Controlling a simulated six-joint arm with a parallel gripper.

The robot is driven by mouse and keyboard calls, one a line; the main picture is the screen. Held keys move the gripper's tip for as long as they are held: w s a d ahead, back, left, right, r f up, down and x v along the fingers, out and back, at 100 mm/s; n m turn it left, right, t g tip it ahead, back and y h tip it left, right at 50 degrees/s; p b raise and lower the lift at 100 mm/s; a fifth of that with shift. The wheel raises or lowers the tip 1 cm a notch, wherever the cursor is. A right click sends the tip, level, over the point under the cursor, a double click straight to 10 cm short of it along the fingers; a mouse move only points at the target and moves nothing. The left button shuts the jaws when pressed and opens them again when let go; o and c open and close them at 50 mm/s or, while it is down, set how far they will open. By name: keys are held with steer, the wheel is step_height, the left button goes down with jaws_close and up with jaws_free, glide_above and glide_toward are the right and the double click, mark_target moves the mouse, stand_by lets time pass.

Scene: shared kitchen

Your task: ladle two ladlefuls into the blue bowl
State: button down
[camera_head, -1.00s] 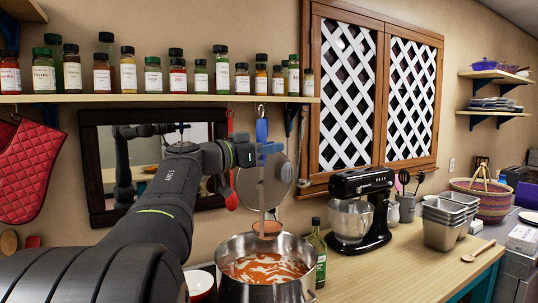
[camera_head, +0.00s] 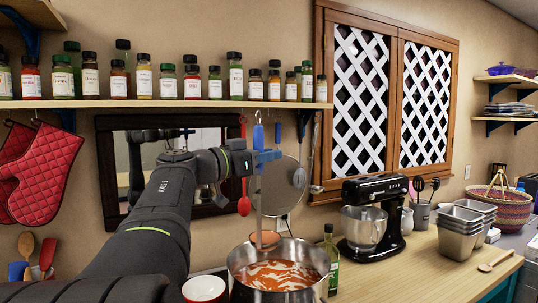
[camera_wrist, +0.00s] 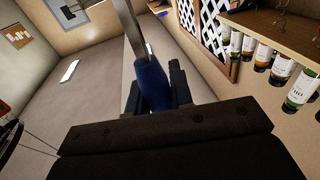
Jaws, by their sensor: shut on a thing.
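My gripper (camera_head: 266,156) is shut on the blue handle of a ladle (camera_head: 265,241). The handle also shows between the jaws in the wrist view (camera_wrist: 151,84). The ladle hangs upright, its cup over the back left part of a steel pot (camera_head: 262,294). The pot holds orange-red soup (camera_head: 280,274) with pale streaks. The cup looks to be at or just above the rim; I cannot tell what is in it. A red and white bowl (camera_head: 204,290) stands left of the pot. I see no clearly blue bowl on the counter.
An oil bottle (camera_head: 329,258) stands close right of the pot, then a black stand mixer (camera_head: 373,215) and grey tubs (camera_head: 461,230). A spice shelf (camera_head: 200,103) runs above my gripper. Utensils hang behind it. The front right counter is clear except for a wooden spoon (camera_head: 497,261).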

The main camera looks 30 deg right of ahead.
steer(key=s+a+n+t+y, duration=0.2)
steer(key=s+a+n+t, duration=0.15)
steer(key=a, duration=1.35)
steer(key=s+a+n+t+y, duration=0.15)
steer(key=a+t, duration=0.25)
steer(key=a, duration=1.2)
step_height(320, 180, down, 18)
steer(key=r, duration=0.1)
steer(key=w+d+f+n+g+y, duration=0.2)
steer(key=w, duration=0.4)
steer(key=w+d+f+n+g+y, duration=0.1)
steer(key=w+d+f+g+y, duration=0.1)
steer(key=w, duration=0.5)
steer(key=shift+w+d+n, duration=0.25)
steer(key=shift+n, duration=0.15)
stand_by(1.5)
steer(key=shift+f, duration=0.15)
stand_by(0.3)
